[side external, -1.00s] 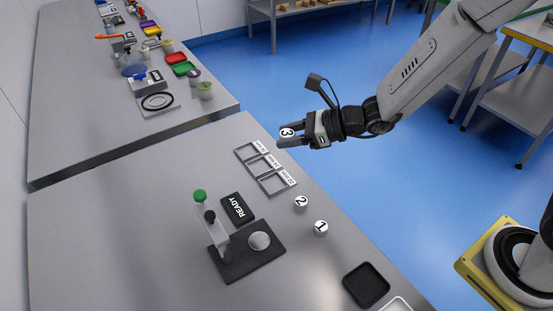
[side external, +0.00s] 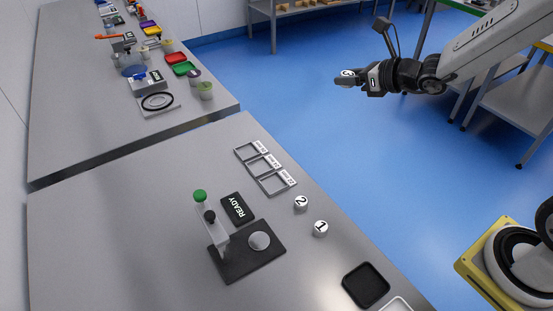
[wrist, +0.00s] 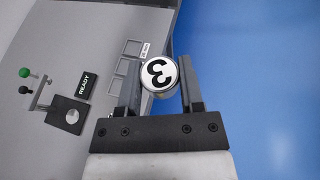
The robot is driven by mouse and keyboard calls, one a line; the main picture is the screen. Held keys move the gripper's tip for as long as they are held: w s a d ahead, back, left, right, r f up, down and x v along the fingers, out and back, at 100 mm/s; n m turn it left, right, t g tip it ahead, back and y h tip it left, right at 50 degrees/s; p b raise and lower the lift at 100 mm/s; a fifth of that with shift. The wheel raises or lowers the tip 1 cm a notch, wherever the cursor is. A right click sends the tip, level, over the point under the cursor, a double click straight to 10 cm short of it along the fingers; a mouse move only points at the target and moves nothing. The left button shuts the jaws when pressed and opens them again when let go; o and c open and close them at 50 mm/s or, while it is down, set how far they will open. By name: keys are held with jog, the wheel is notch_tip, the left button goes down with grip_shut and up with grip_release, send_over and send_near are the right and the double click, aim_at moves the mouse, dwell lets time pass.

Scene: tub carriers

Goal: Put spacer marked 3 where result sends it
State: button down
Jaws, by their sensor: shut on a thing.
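My gripper (side external: 357,78) is shut on the spacer marked 3 (side external: 347,73), a round white-topped piece. It holds the spacer high, past the bench's right edge and over the blue floor. In the wrist view the spacer (wrist: 159,74) sits between the two fingers, its 3 facing the camera. The spacers marked 2 (side external: 301,203) and 1 (side external: 320,228) stand on the bench. A gauge on a dark base (side external: 233,268) has a green knob and a bare round plate (side external: 260,240). Its display (side external: 237,208) reads READY. Three labelled square frames (side external: 265,168) lie in a row; their labels are too small to read.
A black tray (side external: 366,285) and part of a white tray (side external: 398,304) lie at the bench's near right edge. A second bench (side external: 130,130) with several coloured trays and tools stands behind, across a narrow gap. The bench's left side is bare.

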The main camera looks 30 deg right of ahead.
jog(key=s+a+f+n+g+y, duration=0.1)
jog(key=a+f+n+g+y, duration=0.2)
jog(key=a, duration=0.5)
jog(key=s+a+f+n+g+y, duration=0.1)
jog(key=a+f+n+y, duration=0.2)
jog(key=a, duration=0.5)
jog(key=n+g+y, duration=0.3)
jog(key=n+g, duration=0.2)
send_over(261, 240)
notch_tip(261, 240, down, 8)
jog(key=shift+f, duration=0.2)
jog(key=shift+f, duration=2.85)
jog(key=shift+f, duration=1.85)
jog(key=shift+f, duration=0.2)
jog(key=shift+c, duration=1.2)
grip_release()
